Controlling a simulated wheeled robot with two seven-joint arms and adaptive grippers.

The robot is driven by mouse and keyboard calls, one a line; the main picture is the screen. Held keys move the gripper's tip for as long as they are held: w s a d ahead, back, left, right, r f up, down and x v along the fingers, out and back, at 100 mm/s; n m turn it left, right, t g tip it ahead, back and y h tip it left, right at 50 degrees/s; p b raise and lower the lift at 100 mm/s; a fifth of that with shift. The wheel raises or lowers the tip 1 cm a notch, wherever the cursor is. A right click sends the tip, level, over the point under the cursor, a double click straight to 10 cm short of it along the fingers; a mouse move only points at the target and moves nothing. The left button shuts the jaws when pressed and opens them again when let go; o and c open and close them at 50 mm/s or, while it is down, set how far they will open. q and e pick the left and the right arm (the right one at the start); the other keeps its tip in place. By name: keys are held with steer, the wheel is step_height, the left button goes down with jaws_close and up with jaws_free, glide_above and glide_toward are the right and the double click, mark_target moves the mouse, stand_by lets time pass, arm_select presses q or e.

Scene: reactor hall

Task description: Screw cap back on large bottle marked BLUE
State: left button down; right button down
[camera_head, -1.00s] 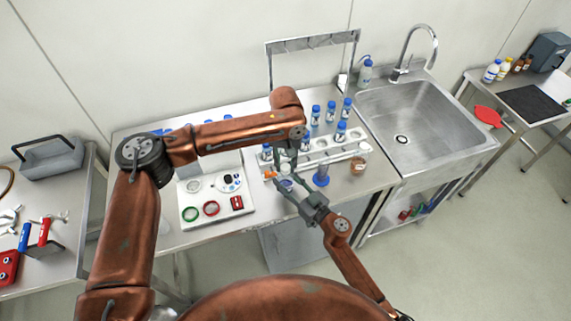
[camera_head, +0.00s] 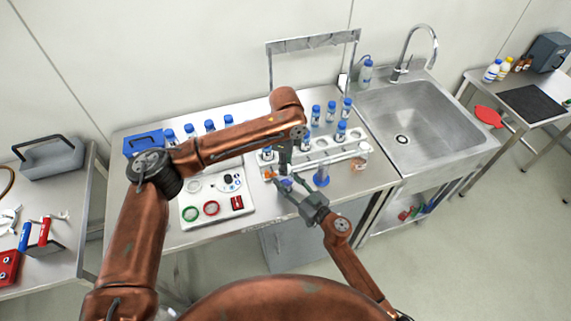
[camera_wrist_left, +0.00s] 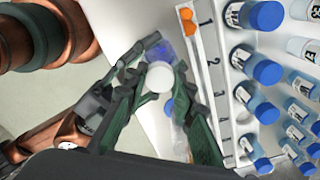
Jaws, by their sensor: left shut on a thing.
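My left gripper (camera_head: 284,164) points down over the bench's front. In the left wrist view, its two dark green fingers (camera_wrist_left: 160,84) are shut on a round white thing, which looks like a cap (camera_wrist_left: 160,77). A blue bottle (camera_head: 286,184) stands just below it, and its blue body (camera_wrist_left: 164,49) shows past the white disc. My right gripper (camera_head: 293,186) comes from the lower right with its fingers around that bottle. Whether they press on it I cannot tell. The label BLUE cannot be read, and whether cap and bottle neck touch is hidden.
A white rack (camera_head: 345,155) with several blue-capped bottles stands close behind the grippers. A white panel (camera_head: 218,208) with coloured rings lies left. A sink (camera_head: 425,125) is farther right.

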arm_select(q)
steer(key=shift+a+m, duration=0.1)
steer(key=shift+m, duration=0.7)
steer(key=c, duration=1.6)
jaws_free()
steer(key=shift+r, duration=2.3)
steer(key=shift+c, duration=0.4)
steer(key=n, duration=0.1)
steer(key=r+n, duration=0.1)
steer(key=n, duration=0.1)
steer(key=shift+n, duration=0.3)
steer(key=n, duration=0.1)
steer(key=r+n, duration=0.1)
steer(key=n, duration=0.1)
steer(key=shift+n, duration=0.3)
steer(key=n, duration=0.3)
steer(key=r+n, duration=0.1)
steer(key=n, duration=0.1)
steer(key=shift+r+n, duration=0.2)
steer(key=shift+n, duration=0.2)
